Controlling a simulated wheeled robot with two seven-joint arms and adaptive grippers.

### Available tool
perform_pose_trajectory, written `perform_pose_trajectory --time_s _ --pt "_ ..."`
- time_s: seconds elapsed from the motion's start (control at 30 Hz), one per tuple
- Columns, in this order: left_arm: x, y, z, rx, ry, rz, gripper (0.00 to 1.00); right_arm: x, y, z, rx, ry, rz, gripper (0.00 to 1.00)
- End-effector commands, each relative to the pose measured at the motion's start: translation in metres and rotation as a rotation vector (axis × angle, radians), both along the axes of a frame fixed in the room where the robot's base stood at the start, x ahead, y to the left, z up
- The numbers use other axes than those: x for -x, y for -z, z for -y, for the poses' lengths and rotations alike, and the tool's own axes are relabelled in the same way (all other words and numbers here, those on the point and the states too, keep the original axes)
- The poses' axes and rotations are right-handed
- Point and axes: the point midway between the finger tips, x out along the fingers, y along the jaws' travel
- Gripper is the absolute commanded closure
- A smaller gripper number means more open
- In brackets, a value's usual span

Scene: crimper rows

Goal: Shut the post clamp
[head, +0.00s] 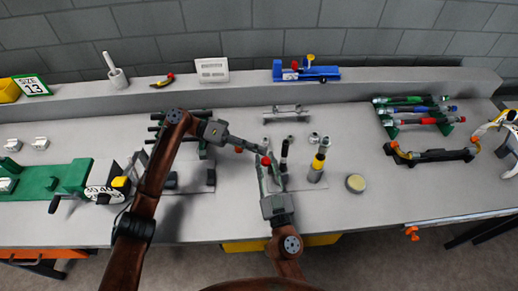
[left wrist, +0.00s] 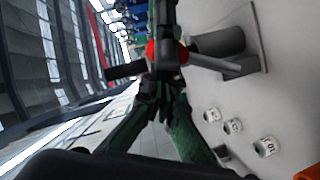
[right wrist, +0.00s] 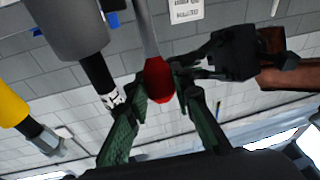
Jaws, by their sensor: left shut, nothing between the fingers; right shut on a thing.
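The post clamp's red-ended metal lever (head: 266,161) stands on the bench near the middle of the head view. In the right wrist view its red grip (right wrist: 158,80) hangs on a grey rod between my right fingertips. My right gripper (head: 270,185) is shut on the red grip from the front. My left gripper (head: 240,146) is shut and empty, its tips close to the red grip from the left. In the left wrist view the red end (left wrist: 153,50) shows just beyond those tips; I cannot tell whether they touch. The clamp's jaw is largely hidden by my grippers.
A dark post (head: 284,152) and a yellow-and-black cylinder (head: 318,165) stand close on the right. A round tin (head: 355,184) lies further right. A green crimping fixture (head: 45,182) is at left. A rack of coloured tools (head: 415,110) is at right. The bench front at right centre is clear.

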Motion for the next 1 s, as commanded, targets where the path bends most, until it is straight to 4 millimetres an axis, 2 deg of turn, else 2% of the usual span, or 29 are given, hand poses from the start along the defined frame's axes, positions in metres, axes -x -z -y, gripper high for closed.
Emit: perform_pose_trajectory --time_s 0.63,0.67,0.7,0.77,1.0 --pt "0.017 0.008 -0.001 -0.003 0.011 0.055 1.0 -0.002 0.0 0.001 -0.001 0.004 -0.001 1.0" --pt "0.018 0.008 -0.001 -0.002 0.011 0.055 1.0 -0.002 0.0 0.001 -0.001 0.004 -0.001 0.77" --pt "0.018 0.008 -0.001 -0.001 0.012 0.055 1.0 -0.002 0.0 0.001 -0.002 0.005 0.0 0.74" --pt "0.018 0.009 -0.001 -0.001 0.013 0.054 1.0 -0.002 -0.001 0.002 -0.003 0.007 0.0 0.7" --pt "0.016 0.009 -0.001 -0.005 0.011 0.055 1.0 -0.002 -0.002 0.005 -0.003 0.011 0.003 0.7"
